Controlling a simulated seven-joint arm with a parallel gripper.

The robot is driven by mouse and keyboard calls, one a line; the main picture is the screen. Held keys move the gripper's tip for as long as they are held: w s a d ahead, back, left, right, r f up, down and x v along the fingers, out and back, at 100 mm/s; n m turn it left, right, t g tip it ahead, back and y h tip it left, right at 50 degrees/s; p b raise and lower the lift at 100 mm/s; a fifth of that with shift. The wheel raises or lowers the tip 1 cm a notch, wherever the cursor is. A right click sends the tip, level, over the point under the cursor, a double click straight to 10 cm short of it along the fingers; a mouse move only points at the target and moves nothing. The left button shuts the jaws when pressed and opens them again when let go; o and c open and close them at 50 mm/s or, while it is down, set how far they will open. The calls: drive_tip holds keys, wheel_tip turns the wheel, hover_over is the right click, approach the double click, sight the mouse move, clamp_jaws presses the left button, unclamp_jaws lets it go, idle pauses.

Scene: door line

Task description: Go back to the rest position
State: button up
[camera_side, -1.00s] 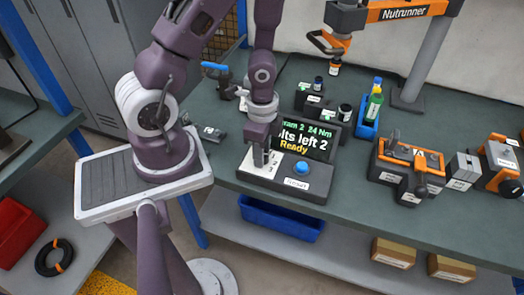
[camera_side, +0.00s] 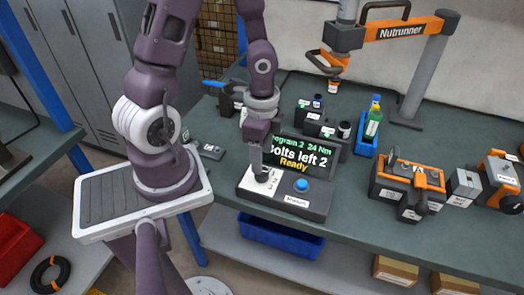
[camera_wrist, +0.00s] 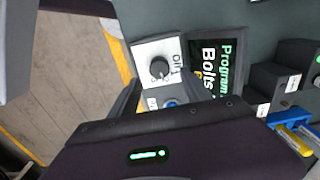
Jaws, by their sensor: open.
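My gripper (camera_side: 256,162) is open and points down just above the controller box (camera_side: 318,209), at the left of its top. The black round knob (camera_side: 262,175) on the box's white panel shows just below the fingers. In the wrist view the knob (camera_wrist: 159,67) stands free between the dark fingers, with nothing held. The blue button (camera_side: 301,185) is to the right of the knob; it also shows, partly covered, in the wrist view (camera_wrist: 170,102). The screen (camera_side: 302,153) behind reads "Program 2 24 Nm", "Bolts left 2", "Ready".
An orange nutrunner (camera_side: 335,62) hangs from a stand at the back. An orange-and-black fixture (camera_side: 408,187) is further right. Bench (camera_side: 365,228) between is clear.

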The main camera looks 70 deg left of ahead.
drive_tip(key=shift+r, duration=0.65)
